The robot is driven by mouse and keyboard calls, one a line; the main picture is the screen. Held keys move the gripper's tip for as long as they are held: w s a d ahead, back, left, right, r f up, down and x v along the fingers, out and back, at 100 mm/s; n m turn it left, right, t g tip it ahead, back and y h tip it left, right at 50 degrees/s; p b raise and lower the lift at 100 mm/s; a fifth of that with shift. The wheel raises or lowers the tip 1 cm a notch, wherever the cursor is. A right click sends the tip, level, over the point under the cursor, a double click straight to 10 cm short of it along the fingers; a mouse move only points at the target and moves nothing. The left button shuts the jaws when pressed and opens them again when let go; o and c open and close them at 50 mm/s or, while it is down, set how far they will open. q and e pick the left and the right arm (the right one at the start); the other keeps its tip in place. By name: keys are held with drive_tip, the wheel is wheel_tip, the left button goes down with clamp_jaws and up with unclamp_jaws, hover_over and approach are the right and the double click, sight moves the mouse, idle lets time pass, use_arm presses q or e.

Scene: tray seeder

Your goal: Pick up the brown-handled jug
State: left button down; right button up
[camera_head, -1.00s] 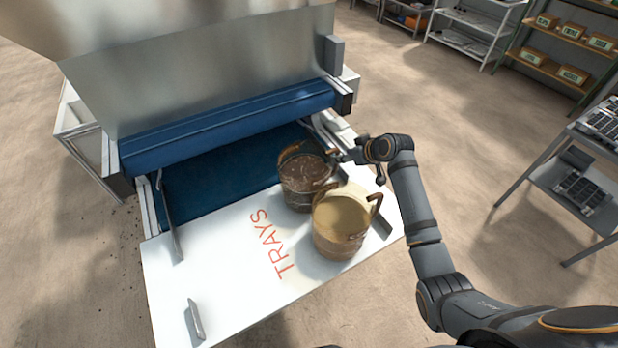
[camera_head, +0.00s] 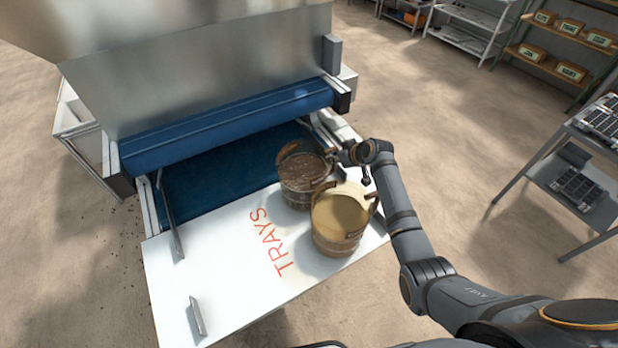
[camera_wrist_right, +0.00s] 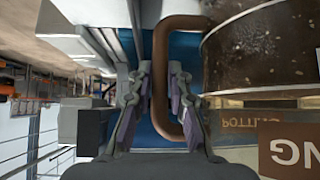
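A jug with dark, soil-like contents (camera_head: 302,200) stands on the white table, with brown handles. In the right wrist view, its dark wall and contents (camera_wrist_right: 262,55) show at upper right. Its brown handle (camera_wrist_right: 161,60) runs between the fingers of my right gripper (camera_wrist_right: 160,95). The fingers are drawn close on both sides of the handle; whether they press on it I cannot tell. In the head view my right gripper (camera_head: 340,158) is at the right side of this jug. A second jug with tan contents (camera_head: 338,240) stands just in front, also brown-handled. My left gripper is not in view.
The white table (camera_head: 225,290) bears red "TRAYS" lettering and a small metal guide (camera_head: 197,316). Behind it is a machine with a blue roller (camera_head: 230,125) and blue belt. The tan jug stands close under my right arm.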

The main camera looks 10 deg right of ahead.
clamp_jaws()
drive_tip(key=shift+w+r, duration=0.1)
drive_tip(key=shift+r, duration=0.05)
